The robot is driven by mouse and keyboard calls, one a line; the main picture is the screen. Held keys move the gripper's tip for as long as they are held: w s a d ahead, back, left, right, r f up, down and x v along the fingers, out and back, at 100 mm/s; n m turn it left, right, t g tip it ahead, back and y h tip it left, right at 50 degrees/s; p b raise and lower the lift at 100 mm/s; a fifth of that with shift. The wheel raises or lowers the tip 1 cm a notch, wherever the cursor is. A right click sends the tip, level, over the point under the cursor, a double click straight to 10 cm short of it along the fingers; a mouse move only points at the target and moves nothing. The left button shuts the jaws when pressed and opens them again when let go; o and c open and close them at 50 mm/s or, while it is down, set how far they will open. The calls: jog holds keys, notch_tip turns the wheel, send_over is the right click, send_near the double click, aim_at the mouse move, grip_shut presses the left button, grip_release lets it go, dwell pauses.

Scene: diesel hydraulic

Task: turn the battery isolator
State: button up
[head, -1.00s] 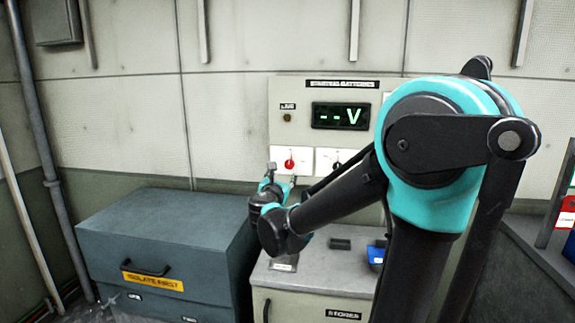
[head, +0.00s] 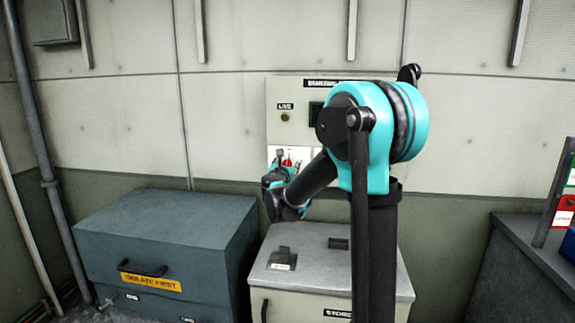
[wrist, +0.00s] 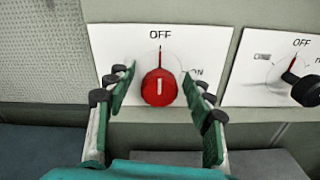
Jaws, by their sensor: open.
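The battery isolator is a red knob (wrist: 159,87) marked 1 on a white plate (wrist: 112,45) in the wrist view. Its pointer is up at OFF; an ON label is to the right. My gripper (wrist: 160,92) is open, with one finger on each side of the knob, and gaps show between fingers and knob. In the head view my gripper (head: 281,165) is at the panel's lower left, partly covering the red knob (head: 288,160). Whether the fingers reach past the knob's face is hard to tell.
Below the panel (head: 281,97) are a grey-topped cabinet (head: 310,260) and a blue-grey chest (head: 150,225). My arm hides the panel's right part.

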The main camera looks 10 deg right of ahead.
jog(key=shift+c, duration=0.3)
jog(key=c, duration=1.1)
jog(key=shift+m, duration=0.4)
jog(key=m, duration=0.3)
jog(key=shift+m, duration=0.4)
jog(key=m, duration=0.4)
jog(key=shift+d+m, duration=0.1)
jog(key=shift+m, duration=0.2)
jog(key=m, duration=0.4)
jog(key=shift+s+f, duration=0.1)
jog(key=m, duration=0.4)
jog(key=shift+m, duration=0.3)
jog(key=shift+f, duration=0.1)
